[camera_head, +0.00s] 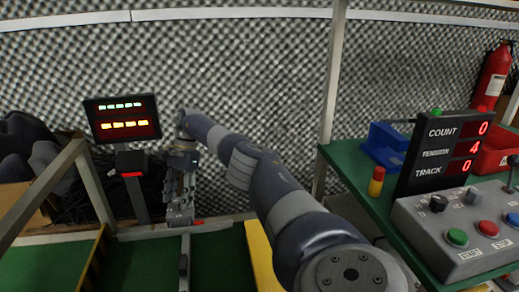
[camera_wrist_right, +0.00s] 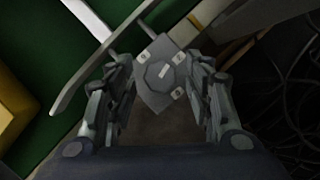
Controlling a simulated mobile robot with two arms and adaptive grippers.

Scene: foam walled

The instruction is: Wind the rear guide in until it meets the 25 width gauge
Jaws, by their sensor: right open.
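My right gripper (camera_head: 180,215) hangs fingers-down at the far end of the green bed, beside a thin metal rail (camera_head: 185,262). In the right wrist view the gripper (camera_wrist_right: 160,68) is open. Its two fingers stand on either side of a grey metal block with an octagonal face (camera_wrist_right: 160,76); I cannot tell whether they touch it. Pale metal bars (camera_wrist_right: 103,62) cross just beyond the block. I cannot tell which of these parts is the rear guide, and I cannot make out the 25 width gauge. My left gripper is not in view.
A lit display on a post (camera_head: 122,118) stands left of my right gripper. A yellow strip (camera_head: 262,255) runs along the bed's right side. At right, a green bench holds a control box (camera_head: 462,232), a counter display (camera_head: 443,150) and blue bin (camera_head: 385,142). Dark cables (camera_wrist_right: 285,110) lie beyond the bed.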

